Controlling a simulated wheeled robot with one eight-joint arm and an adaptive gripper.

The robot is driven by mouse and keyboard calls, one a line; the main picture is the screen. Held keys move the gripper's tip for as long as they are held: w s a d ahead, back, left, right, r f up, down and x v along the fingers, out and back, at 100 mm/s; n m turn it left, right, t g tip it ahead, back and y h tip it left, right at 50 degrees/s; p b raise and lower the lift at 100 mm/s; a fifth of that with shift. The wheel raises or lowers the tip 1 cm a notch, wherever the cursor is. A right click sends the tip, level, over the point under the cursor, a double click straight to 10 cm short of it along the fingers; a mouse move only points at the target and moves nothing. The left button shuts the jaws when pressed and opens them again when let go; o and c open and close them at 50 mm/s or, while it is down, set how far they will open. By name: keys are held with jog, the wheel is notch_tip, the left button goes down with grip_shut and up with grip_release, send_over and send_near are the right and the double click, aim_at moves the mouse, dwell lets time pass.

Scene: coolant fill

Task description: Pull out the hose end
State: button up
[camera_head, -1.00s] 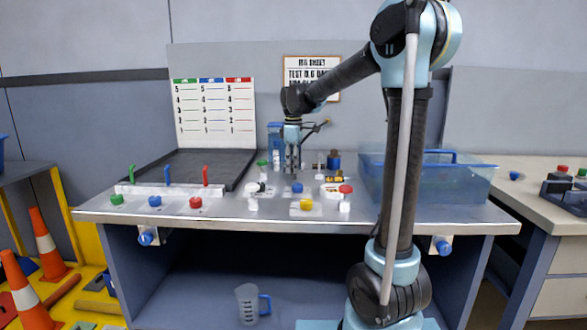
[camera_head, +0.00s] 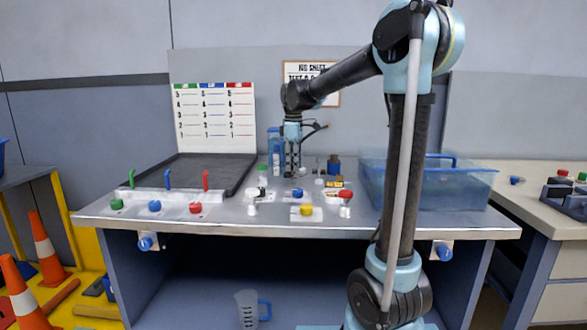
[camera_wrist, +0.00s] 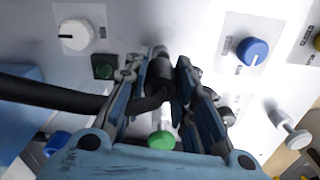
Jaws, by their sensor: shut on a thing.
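In the wrist view a thick black hose (camera_wrist: 60,93) comes in from the left and bends up between my fingers. My gripper (camera_wrist: 160,75) is shut on the hose end (camera_wrist: 158,72), with one finger on each side of it. The fingers hide part of the hose end, and I cannot tell whether its tip is still seated in anything. In the head view my gripper (camera_head: 292,166) points down over the back middle of the metal bench top (camera_head: 250,217); the hose is too small to make out there.
Near the gripper are a white knob (camera_wrist: 76,35), a blue knob (camera_wrist: 252,51), a green-capped part (camera_wrist: 161,140) and a white plunger-like part (camera_wrist: 288,130). A clear blue bin (camera_head: 440,185) stands to the right. A dark tray (camera_head: 195,172) lies at the left.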

jog(key=shift+r, duration=1.15)
